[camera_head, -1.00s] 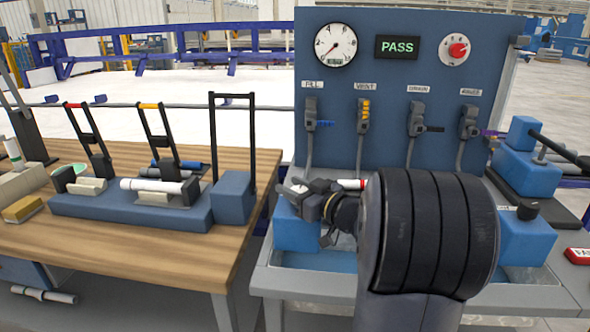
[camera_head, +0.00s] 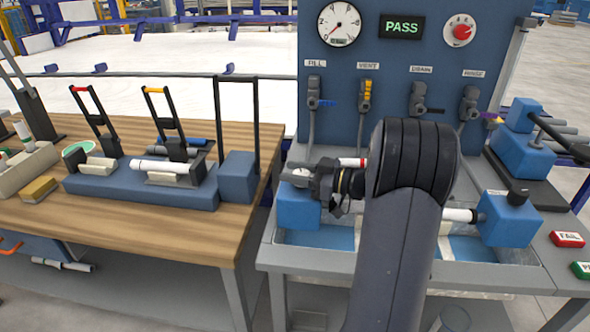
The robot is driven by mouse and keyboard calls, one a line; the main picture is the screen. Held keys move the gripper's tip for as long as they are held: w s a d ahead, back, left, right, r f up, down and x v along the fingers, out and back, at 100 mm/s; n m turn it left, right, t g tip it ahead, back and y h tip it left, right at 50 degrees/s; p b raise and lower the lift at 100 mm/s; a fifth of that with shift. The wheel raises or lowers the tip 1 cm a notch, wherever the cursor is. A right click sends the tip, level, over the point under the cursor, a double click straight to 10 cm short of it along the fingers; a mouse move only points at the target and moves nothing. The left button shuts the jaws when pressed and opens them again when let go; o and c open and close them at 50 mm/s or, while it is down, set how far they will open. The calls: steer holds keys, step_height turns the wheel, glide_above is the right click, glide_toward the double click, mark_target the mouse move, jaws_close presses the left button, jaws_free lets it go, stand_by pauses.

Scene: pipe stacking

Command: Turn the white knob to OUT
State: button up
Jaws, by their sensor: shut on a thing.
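The white knob (camera_head: 299,172) sits on top of the left blue block (camera_head: 296,210) of the test tank. My gripper (camera_head: 310,181) comes in from the right and is shut on the knob. Its dark jaws and wrist cover part of the knob, so its pointer and any OUT marking cannot be read. A white pipe (camera_head: 458,215) runs into the right blue block (camera_head: 508,220); my arm hides its middle.
The blue panel behind carries a gauge (camera_head: 339,25), a PASS display (camera_head: 401,27), a red dial (camera_head: 460,31) and several valve handles. A wooden bench (camera_head: 160,235) with a clamp fixture (camera_head: 140,185) stands at left. FAIL (camera_head: 567,239) and green (camera_head: 582,270) buttons are at right.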

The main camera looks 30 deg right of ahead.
steer(key=o, duration=1)
steer(key=shift+c, duration=0.2)
steer(key=v, duration=1)
steer(key=shift+s+d, duration=0.2)
steer(key=shift+d, duration=0.05)
